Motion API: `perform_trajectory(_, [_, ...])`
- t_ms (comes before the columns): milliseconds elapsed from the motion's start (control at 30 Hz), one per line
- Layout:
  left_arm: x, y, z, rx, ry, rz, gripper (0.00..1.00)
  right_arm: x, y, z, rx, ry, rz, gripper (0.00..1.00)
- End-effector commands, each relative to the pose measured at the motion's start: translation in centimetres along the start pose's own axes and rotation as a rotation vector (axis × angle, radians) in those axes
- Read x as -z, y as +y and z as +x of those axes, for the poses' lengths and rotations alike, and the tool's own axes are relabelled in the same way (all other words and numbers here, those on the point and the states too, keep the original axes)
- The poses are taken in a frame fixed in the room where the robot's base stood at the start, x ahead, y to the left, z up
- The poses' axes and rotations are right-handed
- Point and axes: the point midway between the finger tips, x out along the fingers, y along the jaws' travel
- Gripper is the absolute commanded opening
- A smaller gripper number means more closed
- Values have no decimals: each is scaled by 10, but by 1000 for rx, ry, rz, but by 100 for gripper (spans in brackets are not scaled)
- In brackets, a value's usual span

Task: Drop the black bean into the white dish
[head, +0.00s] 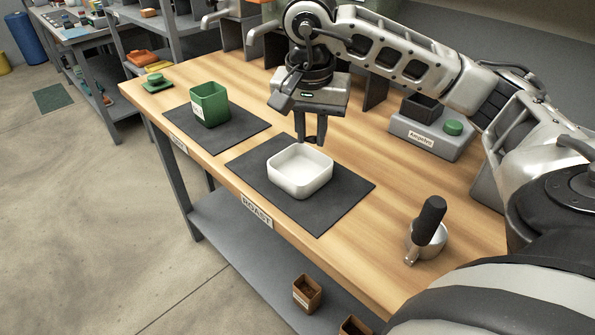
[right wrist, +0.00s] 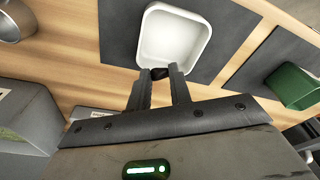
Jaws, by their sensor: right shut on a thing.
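The white dish (head: 300,173) is a square, open bowl on a dark mat and looks empty. It also shows in the right wrist view (right wrist: 172,38). My right gripper (head: 311,140) points down above the dish's far rim in the head view. In the right wrist view its fingers (right wrist: 158,76) are shut on the small black bean (right wrist: 158,73), which shows at the fingertips and overlaps the dish's near edge. In the head view the bean cannot be told from the dark fingertips. My left gripper is not in view.
A green square container (head: 210,104) stands on another dark mat at left. A grey device with a green knob (head: 453,128) sits at right. A metal cup with a black-handled tool (head: 430,222) stands near the front right. Bare wood lies between them.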

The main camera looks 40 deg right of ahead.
Motion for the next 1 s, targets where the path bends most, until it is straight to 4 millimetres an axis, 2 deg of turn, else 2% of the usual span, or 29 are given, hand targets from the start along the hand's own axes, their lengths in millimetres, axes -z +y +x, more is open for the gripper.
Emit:
perform_trajectory(33, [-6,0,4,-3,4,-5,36,-2,0,11,-1,0,-1,0])
perform_trajectory(100, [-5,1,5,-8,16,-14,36,-3,0,20,-1,0,-1,0])
perform_trajectory(300, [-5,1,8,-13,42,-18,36,-6,0,40,0,0,-2,0])
perform_trajectory(633, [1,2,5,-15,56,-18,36,-6,0,41,0,0,-2,0])
perform_trajectory(667, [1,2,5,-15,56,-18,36,-6,0,41,0,0,-2,26])
perform_trajectory(733, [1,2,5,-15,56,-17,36,-6,0,41,0,0,-3,45])
perform_trajectory(1000, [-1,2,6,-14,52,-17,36,-6,0,41,1,0,-2,46])
